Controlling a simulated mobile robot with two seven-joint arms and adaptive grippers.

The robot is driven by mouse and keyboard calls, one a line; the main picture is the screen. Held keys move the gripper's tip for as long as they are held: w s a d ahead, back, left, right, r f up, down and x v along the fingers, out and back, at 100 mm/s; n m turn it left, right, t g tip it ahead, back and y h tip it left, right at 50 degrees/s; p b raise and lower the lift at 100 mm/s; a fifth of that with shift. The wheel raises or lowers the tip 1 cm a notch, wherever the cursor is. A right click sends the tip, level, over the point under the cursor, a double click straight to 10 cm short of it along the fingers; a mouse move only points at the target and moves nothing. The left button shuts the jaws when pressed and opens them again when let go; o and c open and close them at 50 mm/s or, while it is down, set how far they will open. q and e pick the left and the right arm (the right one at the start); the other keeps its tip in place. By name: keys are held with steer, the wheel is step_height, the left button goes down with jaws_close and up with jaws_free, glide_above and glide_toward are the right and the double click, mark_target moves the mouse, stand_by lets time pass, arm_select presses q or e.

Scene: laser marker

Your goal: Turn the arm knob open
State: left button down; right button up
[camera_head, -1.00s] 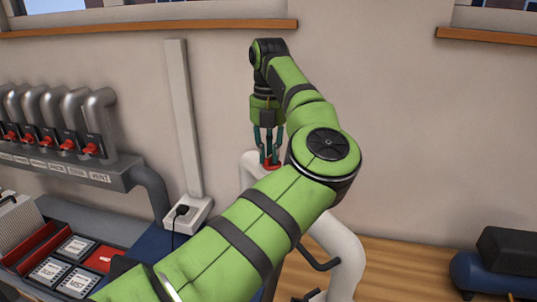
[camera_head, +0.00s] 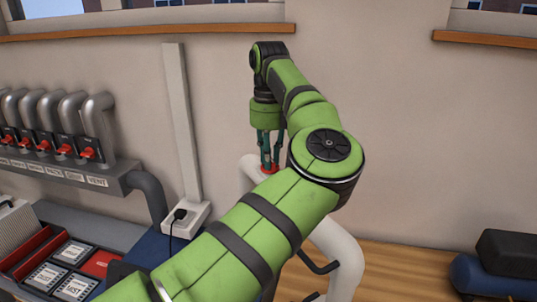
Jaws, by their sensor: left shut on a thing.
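The arm knob (camera_head: 269,169) is a small red piece on top of a white curved pipe arm (camera_head: 345,262), in the middle of the head view. My left gripper (camera_head: 270,160) points down from above with its fingers at the knob and is shut on it. My green left arm hides much of the white pipe and part of the knob's surroundings. How far the knob is turned cannot be told. My right gripper is not in view.
A grey manifold (camera_head: 60,172) with several pipes and red valves is on the left wall. A power socket (camera_head: 186,216) sits below a wall conduit (camera_head: 183,120). A tray of labelled cards (camera_head: 30,258) is at lower left. Dark blue and black cylinders (camera_head: 495,275) lie at lower right.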

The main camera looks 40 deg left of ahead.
arm_select(q)
steer(key=shift+n, duration=1)
steer(key=c, duration=1.1)
jaws_free()
steer(key=shift+c, duration=0.2)
step_height(320, 180, up, 12)
steer(key=shift+f, duration=0.1)
